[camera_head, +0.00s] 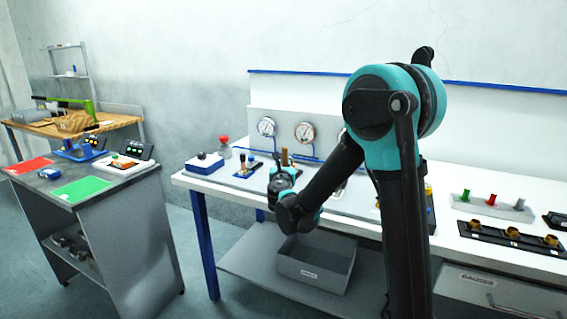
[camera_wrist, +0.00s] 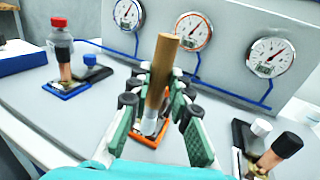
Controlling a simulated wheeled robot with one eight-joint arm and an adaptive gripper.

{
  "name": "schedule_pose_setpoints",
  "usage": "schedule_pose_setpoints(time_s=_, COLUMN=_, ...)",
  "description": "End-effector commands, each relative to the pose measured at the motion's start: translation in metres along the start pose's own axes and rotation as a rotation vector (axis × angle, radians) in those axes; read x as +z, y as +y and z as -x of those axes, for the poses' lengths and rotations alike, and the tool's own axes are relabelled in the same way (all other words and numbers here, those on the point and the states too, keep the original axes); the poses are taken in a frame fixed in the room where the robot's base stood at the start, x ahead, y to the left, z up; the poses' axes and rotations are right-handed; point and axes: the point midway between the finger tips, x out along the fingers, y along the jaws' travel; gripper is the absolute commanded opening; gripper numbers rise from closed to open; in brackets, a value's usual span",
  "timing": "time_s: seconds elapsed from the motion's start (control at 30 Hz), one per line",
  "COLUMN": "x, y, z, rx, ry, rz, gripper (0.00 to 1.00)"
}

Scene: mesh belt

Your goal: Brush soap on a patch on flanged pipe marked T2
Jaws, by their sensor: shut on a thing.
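My gripper (camera_wrist: 160,100) has its dark, green-padded fingers on both sides of an upright brown stick (camera_wrist: 166,62). It is shut on this stick, which looks like a handle with a paler lower part. The stick's foot is at an orange-edged stand (camera_wrist: 143,139) on the bench; whether it touches is hidden. In the head view the stick (camera_head: 285,156) rises just beyond my gripper (camera_head: 282,178). A copper-coloured pipe piece with a black top (camera_wrist: 63,62) stands on a blue-edged base. Another black-topped one (camera_wrist: 281,151) tilts at right. No T2 mark is readable, and no soap patch shows.
Round gauges (camera_wrist: 192,32) on a grey panel with blue tubing stand close behind the stick. A red-capped bottle (camera_wrist: 61,36) stands at left. A grey bin (camera_head: 316,266) sits on the lower shelf. Brass fittings in a black rack (camera_head: 511,238) are at right.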

Motion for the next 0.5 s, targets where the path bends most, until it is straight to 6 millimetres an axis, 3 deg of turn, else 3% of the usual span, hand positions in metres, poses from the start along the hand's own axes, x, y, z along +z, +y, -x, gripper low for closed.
schedule_pose_setpoints(time_s=0.5, x=0.001, y=0.014, z=-0.005, rx=0.001, ry=0.0, rz=0.0, gripper=0.0)
